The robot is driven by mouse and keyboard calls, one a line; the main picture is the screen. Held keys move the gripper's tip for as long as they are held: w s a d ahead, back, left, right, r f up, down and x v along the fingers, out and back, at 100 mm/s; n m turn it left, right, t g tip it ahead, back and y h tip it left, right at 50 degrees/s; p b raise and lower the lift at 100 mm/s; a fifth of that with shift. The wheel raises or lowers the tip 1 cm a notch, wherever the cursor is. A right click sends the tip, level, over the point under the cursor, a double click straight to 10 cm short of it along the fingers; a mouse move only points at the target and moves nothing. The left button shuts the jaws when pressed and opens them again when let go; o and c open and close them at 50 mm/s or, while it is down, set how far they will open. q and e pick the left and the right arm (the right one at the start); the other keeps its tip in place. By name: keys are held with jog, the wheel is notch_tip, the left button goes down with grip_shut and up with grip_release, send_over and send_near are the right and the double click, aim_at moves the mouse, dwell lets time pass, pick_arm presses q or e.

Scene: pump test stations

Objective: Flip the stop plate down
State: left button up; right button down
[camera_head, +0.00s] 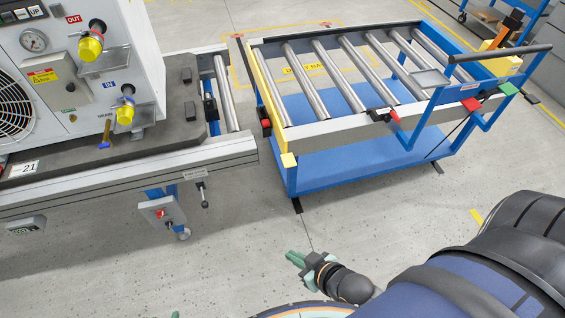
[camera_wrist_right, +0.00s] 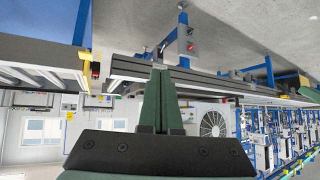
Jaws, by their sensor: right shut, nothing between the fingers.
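A long yellow plate (camera_head: 268,90), which looks like the stop plate, runs across the near-left end of the roller cart (camera_head: 350,120). It seems to stand up along the cart's edge facing the station; its exact tilt is hard to tell. My right gripper (camera_head: 292,257) is shut and empty, over the floor below the cart's near corner, well apart from the plate. Its green fingers (camera_wrist_right: 161,80) are together in the right wrist view. A yellow part of the cart (camera_wrist_right: 84,78) shows left of them there. My left gripper is not in view.
The pump unit (camera_head: 80,70) sits on a dark board on the station at left. A narrow gap separates the station rail (camera_head: 130,178) from the cart. A black handle bar (camera_head: 500,53) and a red-tipped lever (camera_head: 393,114) are on the cart. The floor in front is clear.

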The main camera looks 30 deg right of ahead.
pick_arm(q)
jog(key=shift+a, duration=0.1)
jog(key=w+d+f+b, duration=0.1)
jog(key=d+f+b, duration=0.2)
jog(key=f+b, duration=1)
jog(key=b, duration=0.4)
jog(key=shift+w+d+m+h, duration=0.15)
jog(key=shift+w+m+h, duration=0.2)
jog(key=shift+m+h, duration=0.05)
pick_arm(e)
jog(key=w+d+f+m+t+h, duration=0.1)
jog(key=w+d+f+h, duration=0.1)
jog(key=w+d, duration=0.4)
jog(key=w+d+f+m+t+h, duration=0.1)
jog(key=w+d+f, duration=0.3)
jog(key=w, duration=0.7)
jog(key=w+d+f+m+t+h, duration=0.2)
jog(key=w+d+f+t, duration=0.1)
jog(key=w+d, duration=0.4)
jog(key=shift+w+d+m+h, duration=0.3)
jog(key=shift+w, duration=0.85)
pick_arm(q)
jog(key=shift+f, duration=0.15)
pick_arm(e)
jog(key=shift+f, duration=0.1)
